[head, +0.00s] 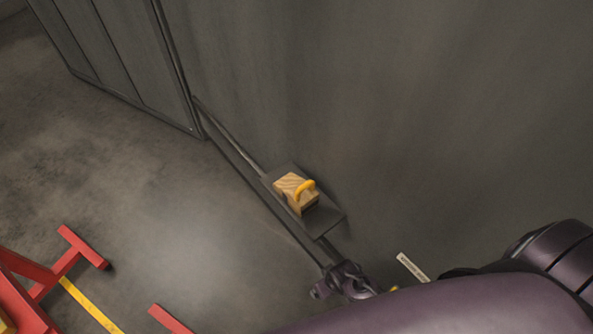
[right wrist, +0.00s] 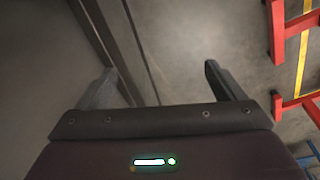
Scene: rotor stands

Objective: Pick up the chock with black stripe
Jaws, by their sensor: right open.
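The chock does not show in that view. My left gripper is not in view.
A red stand (head: 28,270) is on the concrete floor at lower left, beside a yellow floor line (head: 88,303). Red stand parts also show in the right wrist view (right wrist: 279,35). A panelled door (head: 125,60) stands at upper left. Floor left of the shelf is clear.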

